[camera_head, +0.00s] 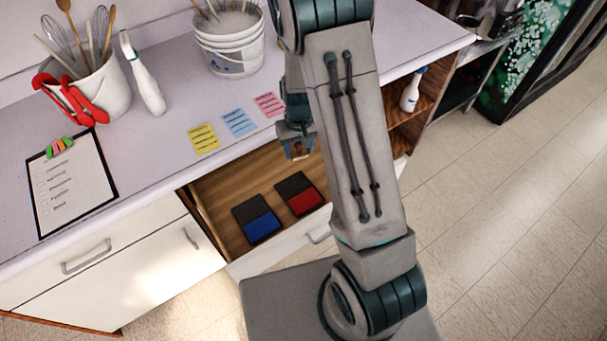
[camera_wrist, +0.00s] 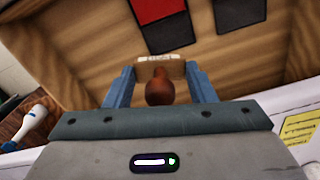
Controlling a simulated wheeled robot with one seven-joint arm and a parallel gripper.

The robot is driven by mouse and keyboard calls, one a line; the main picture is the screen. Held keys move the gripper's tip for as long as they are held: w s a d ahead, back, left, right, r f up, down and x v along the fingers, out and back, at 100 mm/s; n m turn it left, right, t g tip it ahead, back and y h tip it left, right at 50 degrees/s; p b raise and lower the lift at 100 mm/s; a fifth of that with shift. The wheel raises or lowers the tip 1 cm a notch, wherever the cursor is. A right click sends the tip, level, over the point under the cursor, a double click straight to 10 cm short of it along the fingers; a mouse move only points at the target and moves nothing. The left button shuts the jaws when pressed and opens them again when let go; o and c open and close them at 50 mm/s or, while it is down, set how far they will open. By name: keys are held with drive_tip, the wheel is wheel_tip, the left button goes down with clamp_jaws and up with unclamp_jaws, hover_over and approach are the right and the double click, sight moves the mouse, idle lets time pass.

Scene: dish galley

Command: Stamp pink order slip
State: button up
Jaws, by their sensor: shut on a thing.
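The pink order slip (camera_head: 269,104) lies on the counter in the head view, right of the blue slip (camera_head: 239,122) and yellow slip (camera_head: 203,138). My gripper (camera_head: 298,150) is over the open drawer, close to the counter edge and the pink slip. The drawer holds a red ink pad (camera_head: 304,200) and a blue ink pad (camera_head: 263,226), both with dark lids open. The stamp's face is hidden.
The open drawer (camera_head: 215,190) juts out below the counter. A clipboard (camera_head: 72,180), utensil crock (camera_head: 104,92), white bottle (camera_head: 144,80) and bucket (camera_head: 229,45) stand or lie on the counter. A spray bottle (camera_head: 412,92) stands on the shelf at right. The floor at right is clear.

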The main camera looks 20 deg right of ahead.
sight(305, 201)
drive_tip(key=shift+s+d+f+n+b, duration=0.1)
drive_tip(key=shift+s+f+n+b, duration=0.6)
drive_tip(key=shift+f+b, duration=1.8)
drive_tip(key=shift+s+f+n+b, duration=0.3)
drive_tip(key=shift+s+f+b, duration=0.85)
drive_tip(key=shift+f+b, duration=1.3)
drive_tip(key=shift+s+d+f+n+b, duration=0.1)
drive_tip(key=shift+s+f+n+b, duration=0.6)
drive_tip(key=shift+f+b, duration=1.8)
drive_tip(key=shift+s+f, duration=0.25)
drive_tip(key=shift+f, duration=0.7)
drive_tip(key=shift+r, duration=0.1)
wheel_tip(305, 201, up, 7)
drive_tip(key=p, duration=0.4)
drive_tip(key=shift+p, duration=0.3)
drive_tip(key=shift+w+m, duration=0.1)
drive_tip(key=shift+m, duration=0.2)
